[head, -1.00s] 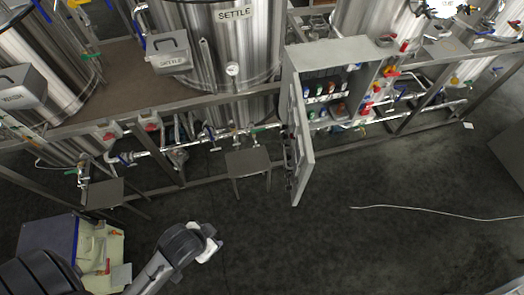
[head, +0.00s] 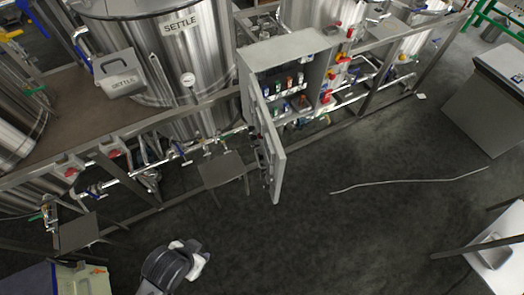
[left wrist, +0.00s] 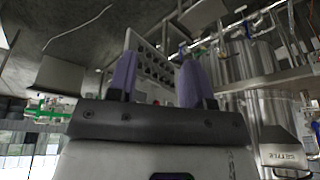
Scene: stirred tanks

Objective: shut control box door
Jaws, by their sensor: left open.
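The grey control box (head: 291,50) is fixed to the tank frame near the middle of the head view. Its front is open and shows rows of coloured parts inside. Its door (head: 277,165) stands wide open, swung out over the floor, with dark round fittings on its left face. My left gripper (head: 196,262) is low in the head view, below and left of the door and apart from it. In the left wrist view its two purple fingers (left wrist: 157,80) are spread with nothing held. A pale panel with dark round fittings, apparently the door (left wrist: 150,60), shows beyond them. My right gripper is not seen.
Steel tanks (head: 155,60) stand behind a grey pipe frame with valves. A small grey stand (head: 223,170) is just left of the door. A thin pale cable (head: 410,181) lies on the floor to the right. The dark floor (head: 330,240) in front of the door is clear.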

